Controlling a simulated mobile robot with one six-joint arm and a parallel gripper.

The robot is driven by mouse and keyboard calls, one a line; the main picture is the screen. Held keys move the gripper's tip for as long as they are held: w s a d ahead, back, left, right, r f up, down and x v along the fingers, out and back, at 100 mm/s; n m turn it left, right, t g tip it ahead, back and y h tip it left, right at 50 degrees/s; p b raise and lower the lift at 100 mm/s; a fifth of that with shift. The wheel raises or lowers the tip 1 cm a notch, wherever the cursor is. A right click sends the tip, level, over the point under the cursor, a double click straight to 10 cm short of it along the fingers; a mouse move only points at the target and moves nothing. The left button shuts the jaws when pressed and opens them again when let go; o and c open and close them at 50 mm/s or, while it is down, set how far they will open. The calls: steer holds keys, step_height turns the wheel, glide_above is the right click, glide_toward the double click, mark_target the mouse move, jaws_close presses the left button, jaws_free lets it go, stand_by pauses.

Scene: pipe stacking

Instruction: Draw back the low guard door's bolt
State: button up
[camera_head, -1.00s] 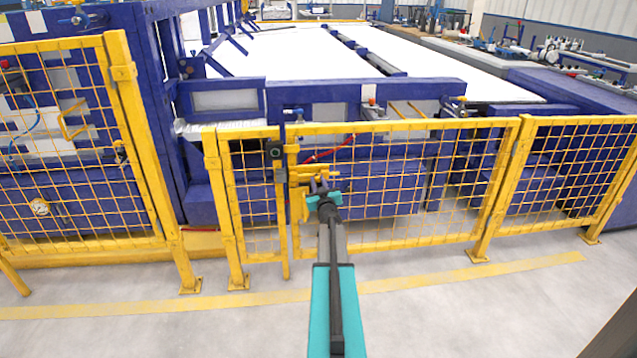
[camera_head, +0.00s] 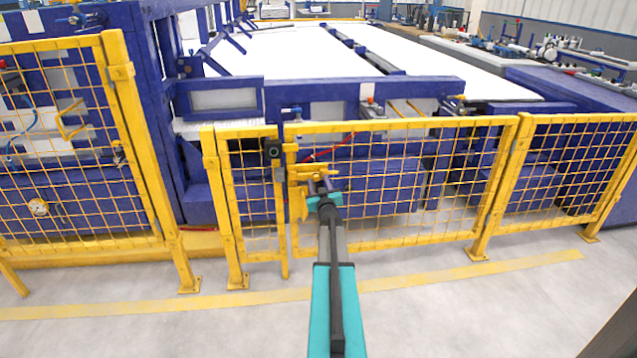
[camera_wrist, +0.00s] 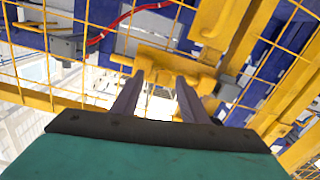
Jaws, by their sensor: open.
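The low guard door (camera_head: 400,125) is a yellow-framed mesh panel and looks shut in line with the fence. Its yellow bolt (camera_head: 318,173) sits near the upper left corner of the panel. In the wrist view the bolt's yellow body (camera_wrist: 150,55) lies just beyond my fingertips. My gripper (camera_head: 319,186) is in front of the bolt, open, with two purple-grey fingers pointing at it. In the wrist view my gripper (camera_wrist: 158,78) has a gap between its fingers with mesh behind. I cannot tell whether either finger touches the bolt.
A dark box (camera_head: 272,149) is on the post left of the bolt. A red hose (camera_head: 330,148) runs behind the mesh. A taller mesh guard (camera_head: 118,72) stands at left, and more low fence (camera_head: 575,119) at right. Blue machinery fills the back; the floor in front is clear.

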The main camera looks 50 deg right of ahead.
steer(key=v, duration=1.2)
steer(key=shift+s, duration=0.3)
steer(key=shift+r, duration=0.1)
stand_by(0.4)
